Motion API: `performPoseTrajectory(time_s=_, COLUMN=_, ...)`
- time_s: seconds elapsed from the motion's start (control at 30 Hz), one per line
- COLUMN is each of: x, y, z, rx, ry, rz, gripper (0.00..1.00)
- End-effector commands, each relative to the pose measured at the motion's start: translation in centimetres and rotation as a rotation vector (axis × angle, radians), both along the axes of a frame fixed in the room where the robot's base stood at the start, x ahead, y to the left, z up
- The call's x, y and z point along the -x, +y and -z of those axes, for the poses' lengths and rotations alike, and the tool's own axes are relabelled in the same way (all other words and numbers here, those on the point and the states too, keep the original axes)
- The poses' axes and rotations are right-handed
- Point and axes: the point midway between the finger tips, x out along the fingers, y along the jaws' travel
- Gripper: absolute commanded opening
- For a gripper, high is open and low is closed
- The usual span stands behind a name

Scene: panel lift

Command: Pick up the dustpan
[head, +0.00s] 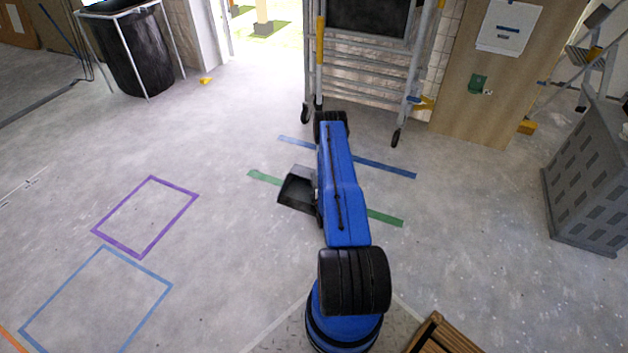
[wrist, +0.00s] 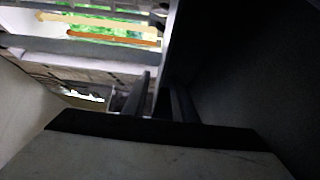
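In the wrist view a large dark surface, probably the dustpan (wrist: 245,70), fills the right side very close to the camera. Two dark finger shapes of my gripper (wrist: 160,98) show near the middle, beside a thin grey edge. Whether they are closed on the dustpan is not clear. My gripper is hidden in the head view.
A wheeled metal scaffold (head: 365,75) stands ahead near the doorway. A grey crate (head: 590,185) is at right, a black bin (head: 135,55) at back left. A wooden slatted item (head: 440,335) is near the front. The floor at left, with taped rectangles, is clear.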

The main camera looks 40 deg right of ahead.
Motion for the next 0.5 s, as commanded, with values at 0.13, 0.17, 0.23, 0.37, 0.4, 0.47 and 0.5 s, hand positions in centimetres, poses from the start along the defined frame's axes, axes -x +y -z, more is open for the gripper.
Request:
performPoseTrajectory(time_s=0.13, x=-1.8, y=-1.3, z=-0.1, rx=0.002, ry=-0.003, rz=-0.001, gripper=0.25)
performPoseTrajectory(time_s=0.17, x=-2.2, y=-1.5, z=-0.1, rx=0.002, ry=-0.003, rz=-0.001, gripper=0.25)
performPoseTrajectory(time_s=0.23, x=-2.8, y=-1.8, z=-0.1, rx=0.001, ry=-0.002, rz=-0.001, gripper=0.25)
performPoseTrajectory(time_s=0.37, x=-3.5, y=-2.2, z=-0.1, rx=0.001, ry=-0.002, rz=-0.001, gripper=0.25)
performPoseTrajectory(time_s=0.4, x=-3.5, y=-2.3, z=-0.1, rx=0.0, ry=-0.001, rz=-0.001, gripper=0.25)
performPoseTrajectory(time_s=0.47, x=-3.5, y=-2.3, z=-0.1, rx=0.0, ry=-0.001, rz=-0.001, gripper=0.25)
performPoseTrajectory(time_s=0.5, x=-3.5, y=-2.3, z=-0.1, rx=0.0, ry=-0.001, rz=-0.001, gripper=0.25)
